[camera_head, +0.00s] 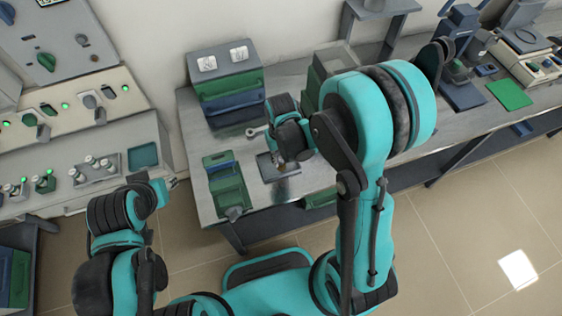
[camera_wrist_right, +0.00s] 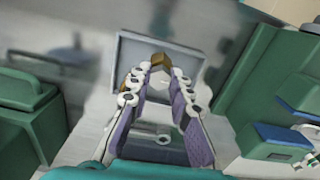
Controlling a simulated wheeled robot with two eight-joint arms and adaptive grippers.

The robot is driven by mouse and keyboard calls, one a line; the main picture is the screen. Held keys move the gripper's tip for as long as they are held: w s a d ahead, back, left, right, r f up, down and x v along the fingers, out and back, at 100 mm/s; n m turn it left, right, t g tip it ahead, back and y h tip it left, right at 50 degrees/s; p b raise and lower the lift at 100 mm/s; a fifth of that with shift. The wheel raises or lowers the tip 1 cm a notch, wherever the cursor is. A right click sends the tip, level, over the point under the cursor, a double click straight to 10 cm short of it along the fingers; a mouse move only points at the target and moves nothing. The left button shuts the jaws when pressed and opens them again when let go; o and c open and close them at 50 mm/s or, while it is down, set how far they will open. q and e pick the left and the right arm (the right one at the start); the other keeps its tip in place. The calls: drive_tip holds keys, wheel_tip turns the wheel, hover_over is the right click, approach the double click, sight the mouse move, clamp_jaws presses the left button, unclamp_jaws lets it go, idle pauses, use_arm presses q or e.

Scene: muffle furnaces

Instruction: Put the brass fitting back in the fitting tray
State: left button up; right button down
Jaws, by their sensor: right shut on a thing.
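The brass fitting (camera_wrist_right: 159,60) shows in the wrist view as a small brown-gold piece between the fingertips of my right gripper (camera_wrist_right: 160,75). The right gripper is shut on it. Behind the fitting is a grey, rimmed rectangular tray (camera_wrist_right: 122,50), which looks like the fitting tray. In the head view my right gripper (camera_head: 279,160) points down at this small tray (camera_head: 265,174) on the metal bench. I cannot tell whether the fitting touches the tray floor. My left gripper (camera_head: 171,184) is at the left, away from the bench top, and its jaws are too small to read.
A green bin (camera_head: 226,187) stands left of the tray on the metal bench (camera_head: 205,150). Stacked green and blue drawers (camera_head: 228,88) stand behind. A grey control console (camera_head: 75,135) is at the left. The bench's front edge lies close to the tray.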

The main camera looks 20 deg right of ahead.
wheel_tip(320, 180, down, 2)
drive_tip(key=shift+f, duration=0.1)
drive_tip(key=shift+f+b, duration=0.15)
drive_tip(key=shift+b, duration=0.3)
drive_tip(key=c, duration=1.4)
unclamp_jaws()
